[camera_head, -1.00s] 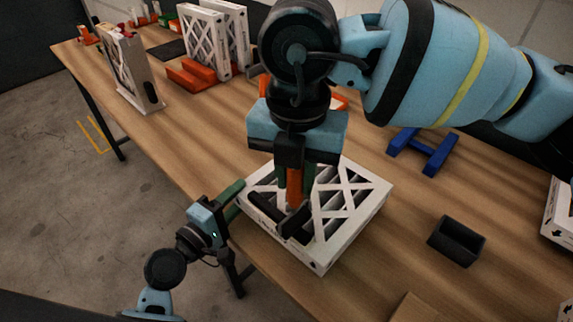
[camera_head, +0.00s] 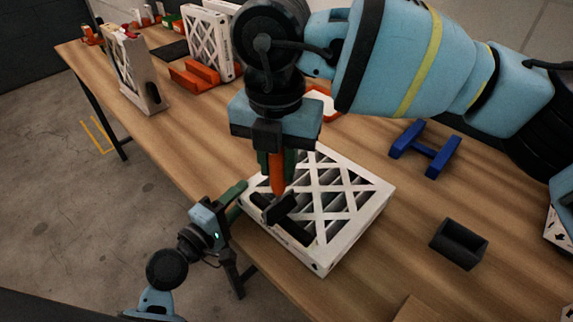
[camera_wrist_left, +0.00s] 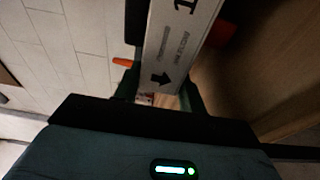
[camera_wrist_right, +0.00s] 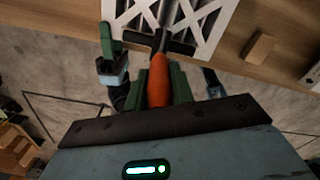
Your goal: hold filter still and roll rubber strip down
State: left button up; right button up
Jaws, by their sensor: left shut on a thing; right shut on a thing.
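The white lattice filter (camera_head: 350,190) lies flat at the table's near edge; its printed side (camera_wrist_left: 177,45) shows in the left wrist view. My left gripper (camera_head: 238,197) is shut on the filter's left corner. My right gripper (camera_head: 277,165) is shut on the orange handle (camera_wrist_right: 158,78) of a roller, held upright above the filter. The roller's black head (camera_head: 279,208) is on or just above the filter's near-left border. A dark rubber strip (camera_head: 298,233) runs along that border, partly hidden by the roller head.
A black open box (camera_head: 459,243) and a blue stand (camera_head: 425,148) are to the right. Upright filters (camera_head: 205,42) with orange stands (camera_head: 200,76) are at the back left. Another filter is at the right edge. Bare table lies between the filter and black box.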

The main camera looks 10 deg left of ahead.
jog(key=shift+w+a, duration=1.5)
jog(key=shift+a, duration=0.6)
jog(key=shift+s+d+f, duration=0.1)
jog(key=shift+s+d, duration=0.7)
jog(key=shift+d, duration=0.3)
jog(key=shift+s+d, duration=0.8)
jog(key=shift+d, duration=0.3)
jog(key=shift+a+r, duration=0.1)
jog(key=shift+r, duration=4)
pick_arm(q)
jog(key=o, duration=1.1)
jog(key=v, duration=1.2)
